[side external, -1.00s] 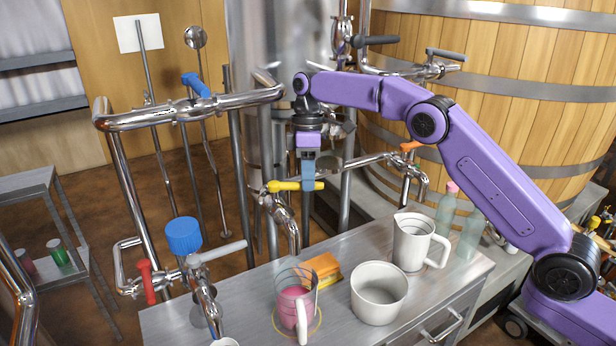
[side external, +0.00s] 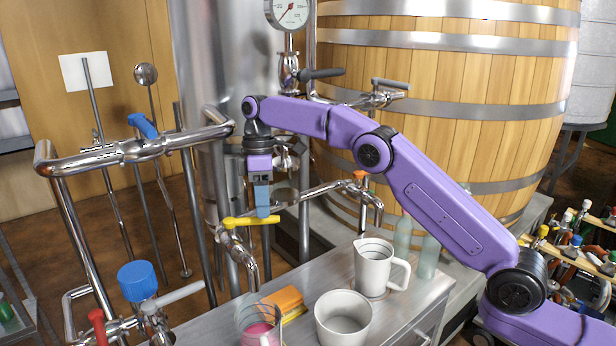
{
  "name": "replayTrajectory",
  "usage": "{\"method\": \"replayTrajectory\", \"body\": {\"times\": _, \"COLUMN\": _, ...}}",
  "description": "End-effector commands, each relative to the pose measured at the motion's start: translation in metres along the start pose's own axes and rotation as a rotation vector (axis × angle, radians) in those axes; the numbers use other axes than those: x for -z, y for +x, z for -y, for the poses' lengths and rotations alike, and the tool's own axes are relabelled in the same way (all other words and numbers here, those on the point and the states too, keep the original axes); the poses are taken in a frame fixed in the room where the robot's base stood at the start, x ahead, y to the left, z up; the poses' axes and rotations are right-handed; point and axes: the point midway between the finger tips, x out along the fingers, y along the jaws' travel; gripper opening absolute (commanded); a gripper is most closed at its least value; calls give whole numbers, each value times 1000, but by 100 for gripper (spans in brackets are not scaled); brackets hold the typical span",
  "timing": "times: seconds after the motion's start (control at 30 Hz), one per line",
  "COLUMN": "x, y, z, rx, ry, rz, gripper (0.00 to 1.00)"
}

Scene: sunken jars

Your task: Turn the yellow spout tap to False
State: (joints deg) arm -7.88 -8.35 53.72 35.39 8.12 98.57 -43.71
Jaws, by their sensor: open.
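The yellow spout tap has a yellow lever handle (side external: 238,221) on top of a curved chrome spout (side external: 246,262). The handle lies roughly level and points to the right. My gripper (side external: 263,214) points straight down with its fingers at the right part of the handle. The fingers overlap the handle in this view, and I cannot tell whether they touch it. The gripper is open; the gap between its fingers does not show from this side.
Below the spout, a glass jug with pink liquid (side external: 258,334) stands on the metal counter, beside orange sponges (side external: 287,301), a white pot (side external: 343,318) and a white pitcher (side external: 374,268). A chrome pipe (side external: 130,152) runs left of my gripper. An orange-handled tap (side external: 359,176) is to the right.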

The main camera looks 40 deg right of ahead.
Motion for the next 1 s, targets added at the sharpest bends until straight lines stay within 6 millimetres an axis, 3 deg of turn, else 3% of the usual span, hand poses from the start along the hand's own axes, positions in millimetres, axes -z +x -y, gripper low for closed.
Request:
{"method": "replayTrajectory", "body": {"times": 0.37, "x": -13, "y": -26, "z": 17, "rx": -1, "ry": 1, "rz": -1, "gripper": 47}}
{"method": "replayTrajectory", "body": {"times": 0.7, "x": -39, "y": -63, "z": 50, "rx": -2, "ry": 0, "rz": -2, "gripper": 47}}
{"method": "replayTrajectory", "body": {"times": 1.0, "x": -64, "y": -72, "z": 76, "rx": -2, "ry": 0, "rz": -2, "gripper": 47}}
